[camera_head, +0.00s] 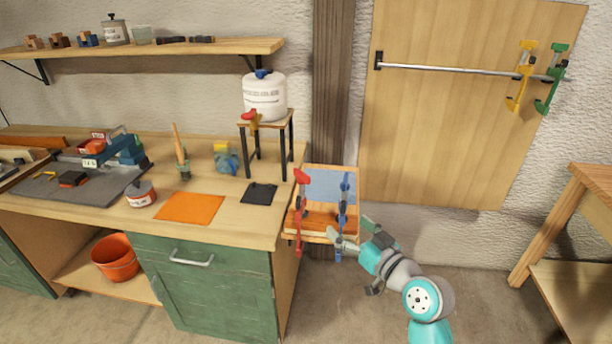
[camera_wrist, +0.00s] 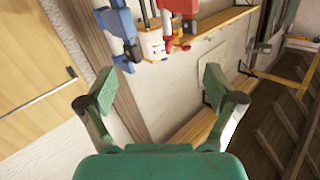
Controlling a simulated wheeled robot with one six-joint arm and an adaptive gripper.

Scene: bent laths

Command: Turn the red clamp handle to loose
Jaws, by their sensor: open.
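A red clamp (camera_head: 298,222) stands upright at the left side of a small wooden stand beside the workbench. Its red handle (camera_head: 301,176) is at the top. A blue clamp (camera_head: 343,200) stands at the stand's right side. My gripper (camera_head: 335,237) is low, at the stand's right front, close to the blue clamp's lower part. In the wrist view my gripper (camera_wrist: 158,84) is open with nothing between its fingers. The blue clamp (camera_wrist: 117,22) and a red clamp part (camera_wrist: 168,32) show beyond the fingers. I cannot tell the handle's turn position.
The wooden stand (camera_head: 320,224) holds a blue panel (camera_head: 325,186). The workbench (camera_head: 60,208) is just left of it.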

